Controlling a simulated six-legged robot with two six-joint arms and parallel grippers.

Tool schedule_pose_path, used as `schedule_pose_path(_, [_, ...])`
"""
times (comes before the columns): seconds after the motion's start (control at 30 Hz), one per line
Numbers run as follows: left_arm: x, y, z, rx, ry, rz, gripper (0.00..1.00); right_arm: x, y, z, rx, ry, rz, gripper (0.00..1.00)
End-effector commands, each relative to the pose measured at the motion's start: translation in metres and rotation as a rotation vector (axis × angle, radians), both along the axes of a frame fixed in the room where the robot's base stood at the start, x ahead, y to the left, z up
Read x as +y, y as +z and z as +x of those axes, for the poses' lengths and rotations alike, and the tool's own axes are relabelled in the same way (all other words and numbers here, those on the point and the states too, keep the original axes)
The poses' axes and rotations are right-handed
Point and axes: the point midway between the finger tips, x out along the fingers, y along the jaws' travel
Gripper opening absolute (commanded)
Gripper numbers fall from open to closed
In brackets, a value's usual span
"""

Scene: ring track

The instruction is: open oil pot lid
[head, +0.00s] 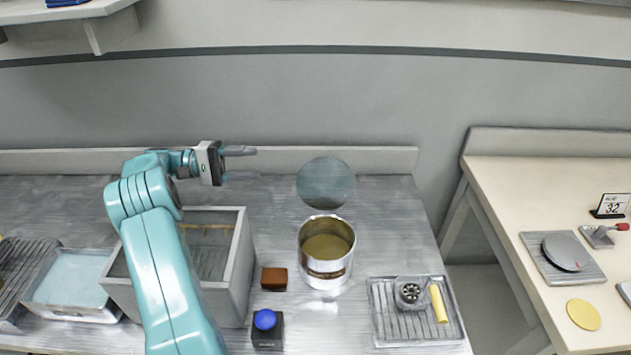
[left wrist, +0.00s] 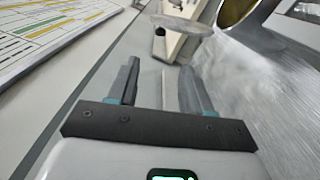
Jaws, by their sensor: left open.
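The oil pot (head: 326,275) is a shiny metal cylinder with a dark label, standing on the metal counter. Its top is open and yellowish oil shows inside. A round grey lid (head: 325,182) shows just behind the pot, off its mouth; I cannot tell what supports it. In the left wrist view the pot's golden inside (left wrist: 236,9) is at the top, and a thin disc with a dark knob, seemingly the lid (left wrist: 185,26), is left of it. My left gripper (head: 240,163) is open and empty, left of the lid and apart from it. My right gripper is out of view.
A grey open bin (head: 244,265) stands left of the pot. A brown block (head: 274,278) and a blue-knobbed black box (head: 267,330) lie between them. A ridged tray (head: 416,329) with a yellow roll is at the right. A backboard (head: 375,161) edges the counter's rear.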

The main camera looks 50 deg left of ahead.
Motion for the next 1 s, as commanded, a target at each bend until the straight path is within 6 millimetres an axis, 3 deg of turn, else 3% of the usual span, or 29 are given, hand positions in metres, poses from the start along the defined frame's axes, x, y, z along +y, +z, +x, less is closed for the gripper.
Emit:
schedule_pose_path(0.17, [-0.008, 0.000, 0.009, 0.004, 0.006, -0.001, 0.50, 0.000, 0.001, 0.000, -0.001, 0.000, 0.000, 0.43])
schedule_pose_path(0.7, [-0.085, 0.000, 0.105, 0.005, 0.002, -0.001, 0.50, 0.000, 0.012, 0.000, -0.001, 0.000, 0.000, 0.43])
schedule_pose_path(1.0, [-0.100, -0.001, 0.125, 0.005, 0.005, 0.000, 0.50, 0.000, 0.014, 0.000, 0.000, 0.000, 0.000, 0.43])
